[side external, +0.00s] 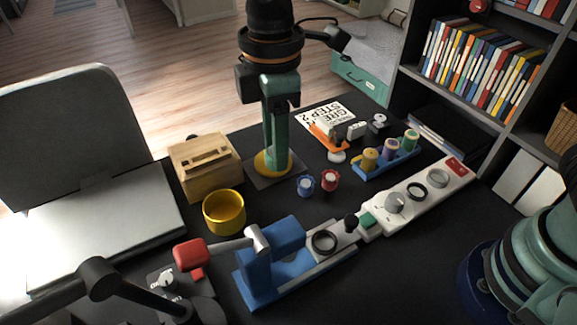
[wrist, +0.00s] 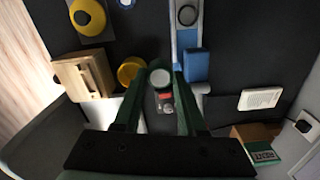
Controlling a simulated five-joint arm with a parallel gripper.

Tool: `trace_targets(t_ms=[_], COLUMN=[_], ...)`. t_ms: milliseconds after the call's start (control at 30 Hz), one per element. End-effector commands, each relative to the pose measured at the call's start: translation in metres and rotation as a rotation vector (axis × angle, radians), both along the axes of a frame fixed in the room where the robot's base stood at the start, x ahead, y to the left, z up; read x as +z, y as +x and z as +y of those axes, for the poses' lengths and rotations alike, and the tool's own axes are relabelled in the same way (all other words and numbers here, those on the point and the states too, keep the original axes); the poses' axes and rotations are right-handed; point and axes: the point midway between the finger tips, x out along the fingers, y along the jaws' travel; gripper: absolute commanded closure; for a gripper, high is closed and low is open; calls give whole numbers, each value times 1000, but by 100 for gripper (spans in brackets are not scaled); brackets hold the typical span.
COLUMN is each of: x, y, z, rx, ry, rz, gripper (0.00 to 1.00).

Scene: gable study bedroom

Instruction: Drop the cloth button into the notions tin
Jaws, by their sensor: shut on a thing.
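My gripper (side external: 277,165) points straight down from the top middle in the side view, its two long green fingers close together. In the wrist view my gripper (wrist: 160,74) has a pale grey round button (wrist: 160,78) between the fingertips. In the side view I cannot make out the button at the fingers. The notions tin (side external: 223,212) is a round, open gold tin standing on the dark desk, left of and nearer than my gripper. The tin (wrist: 130,72) shows just left of the fingertips in the wrist view, partly hidden by the left finger. The button is apart from the tin.
A wooden box (side external: 204,165) stands behind the tin. A blue press (side external: 275,262) with a red-knobbed lever (side external: 191,255) stands in front, joined to a long white strip (side external: 425,192). Blue (side external: 305,186) and red (side external: 329,180) small spools sit right of the tin. A yellow disc (side external: 262,166) shows behind my fingers.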

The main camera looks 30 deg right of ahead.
Motion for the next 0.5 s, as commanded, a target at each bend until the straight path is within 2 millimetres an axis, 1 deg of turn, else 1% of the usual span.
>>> trace_targets(t_ms=[33, 100, 300, 500], x=[-9, -19, -51, -78], y=[10, 23, 57, 77], z=[7, 17, 40, 53], rx=[0, 0, 1, 1], ry=[-3, -3, -3, -2], rz=[4, 4, 3, 2], gripper=[100, 100, 100, 100])
